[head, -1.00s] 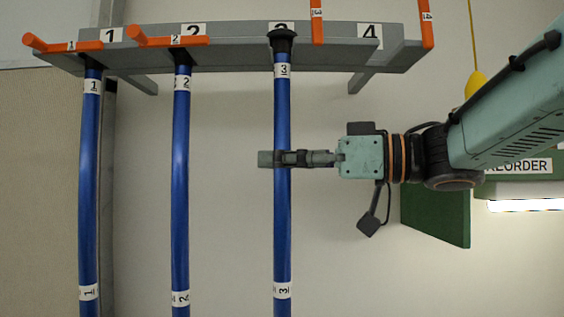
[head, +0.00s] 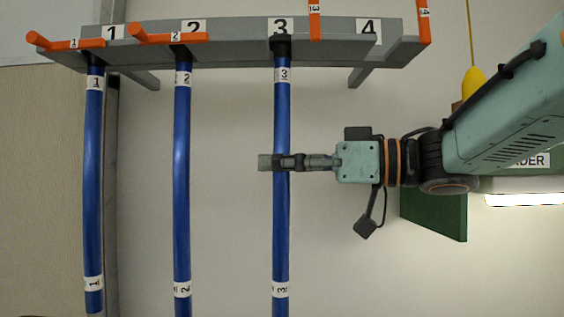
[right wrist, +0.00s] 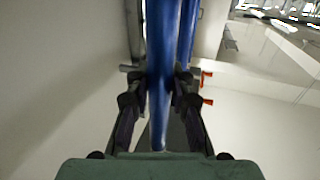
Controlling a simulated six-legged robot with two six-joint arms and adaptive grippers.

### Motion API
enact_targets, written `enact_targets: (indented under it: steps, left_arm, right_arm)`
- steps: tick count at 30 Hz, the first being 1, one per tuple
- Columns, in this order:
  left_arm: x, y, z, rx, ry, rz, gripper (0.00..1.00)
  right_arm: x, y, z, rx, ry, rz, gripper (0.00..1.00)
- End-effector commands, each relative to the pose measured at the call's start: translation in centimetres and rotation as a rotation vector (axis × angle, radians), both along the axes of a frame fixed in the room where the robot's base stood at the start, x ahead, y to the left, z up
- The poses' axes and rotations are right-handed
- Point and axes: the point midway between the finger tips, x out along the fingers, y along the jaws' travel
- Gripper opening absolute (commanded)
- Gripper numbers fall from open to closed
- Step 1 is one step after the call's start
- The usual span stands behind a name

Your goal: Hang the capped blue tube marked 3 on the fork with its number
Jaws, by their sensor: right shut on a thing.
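The capped blue tube marked 3 (head: 281,120) hangs upright in the head view, its black cap (head: 281,46) at the front edge of the grey rack just under plate 3 (head: 281,26). I cannot tell whether the cap rests on the fork. The orange latch marked 3 (head: 315,20) stands upright beside it. My right gripper (head: 272,162) is shut around the tube below its upper label. The right wrist view shows the tube (right wrist: 160,85) between the fingers (right wrist: 159,100). My left gripper is not in view.
Blue tubes 1 (head: 93,180) and 2 (head: 182,180) hang to the left, their orange latches (head: 75,43) lying across. Place 4 (head: 368,30) has no tube, its latch (head: 424,20) upright. A green board (head: 435,215) and yellow object (head: 473,82) are at right.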

Motion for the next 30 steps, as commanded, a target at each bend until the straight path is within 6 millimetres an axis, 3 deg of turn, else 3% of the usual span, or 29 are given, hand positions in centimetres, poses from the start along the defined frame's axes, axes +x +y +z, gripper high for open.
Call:
enact_targets:
  steps: [3, 4, 13, 30]
  left_arm:
    - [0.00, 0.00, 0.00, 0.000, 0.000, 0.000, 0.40]
    - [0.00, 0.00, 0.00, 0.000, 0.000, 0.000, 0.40]
    - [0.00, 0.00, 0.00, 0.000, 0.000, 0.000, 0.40]
    - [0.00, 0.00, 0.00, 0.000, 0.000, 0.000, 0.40]
  right_arm:
    - [0.03, 0.01, 0.07, 0.002, -0.001, 0.000, 0.00]
    - [0.05, 0.02, 0.07, 0.002, -0.001, 0.000, 0.23]
    - [0.06, 0.02, 0.04, 0.001, 0.000, 0.000, 0.48]
    - [-0.03, -0.02, 0.03, 0.001, 0.000, 0.000, 0.48]
